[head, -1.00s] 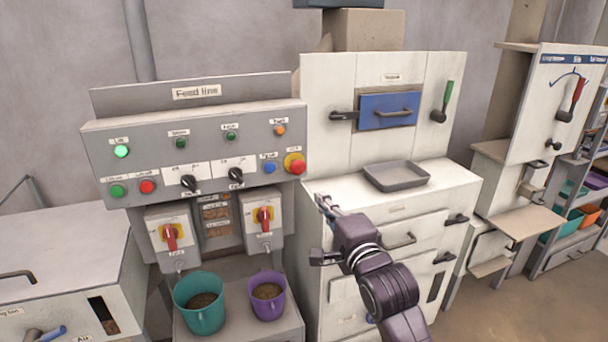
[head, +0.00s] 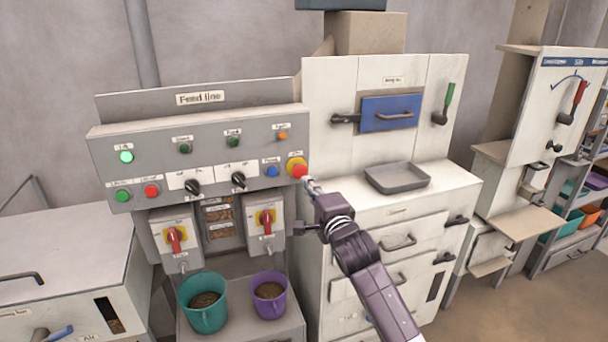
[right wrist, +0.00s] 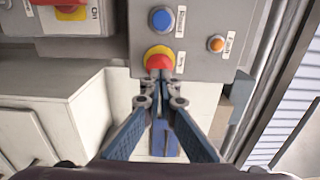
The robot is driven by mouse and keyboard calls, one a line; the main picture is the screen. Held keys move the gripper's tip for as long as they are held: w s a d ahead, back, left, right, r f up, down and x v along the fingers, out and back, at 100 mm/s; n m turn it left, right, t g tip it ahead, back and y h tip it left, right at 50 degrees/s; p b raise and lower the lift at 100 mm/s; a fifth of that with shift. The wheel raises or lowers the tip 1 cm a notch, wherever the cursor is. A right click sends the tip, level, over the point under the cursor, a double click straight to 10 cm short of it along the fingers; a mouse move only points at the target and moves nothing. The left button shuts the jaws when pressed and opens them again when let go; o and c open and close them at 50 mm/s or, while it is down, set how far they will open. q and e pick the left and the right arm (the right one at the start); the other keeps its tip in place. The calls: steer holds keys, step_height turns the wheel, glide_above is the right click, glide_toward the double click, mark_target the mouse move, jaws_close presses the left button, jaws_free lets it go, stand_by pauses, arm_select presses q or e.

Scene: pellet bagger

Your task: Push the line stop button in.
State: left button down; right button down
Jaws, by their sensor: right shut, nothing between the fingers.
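The red mushroom button on a yellow ring (head: 298,168) sits at the right end of the grey feed line panel (head: 220,150). It also shows in the right wrist view (right wrist: 158,61), directly ahead of the fingertips. Its label is too small to read, but it matches a stop button. My right gripper (head: 310,184) is shut and empty, its tips just below and right of the button. In the right wrist view the fingertips (right wrist: 160,76) overlap the button's lower edge; I cannot tell whether they touch it. My left gripper is not in view.
A blue button (head: 272,171) is just left of the red one, and an orange lamp (head: 282,136) is above. A smaller red button (head: 151,191) is at the panel's left. Red-handled switches (head: 266,220) and cups (head: 270,302) are below. A grey tray (head: 398,177) is to the right.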

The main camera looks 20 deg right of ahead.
mark_target(300, 173)
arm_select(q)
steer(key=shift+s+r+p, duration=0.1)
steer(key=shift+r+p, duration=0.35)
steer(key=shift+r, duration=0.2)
arm_select(e)
steer(key=shift+w+a, duration=0.1)
steer(key=shift+w, duration=1.7)
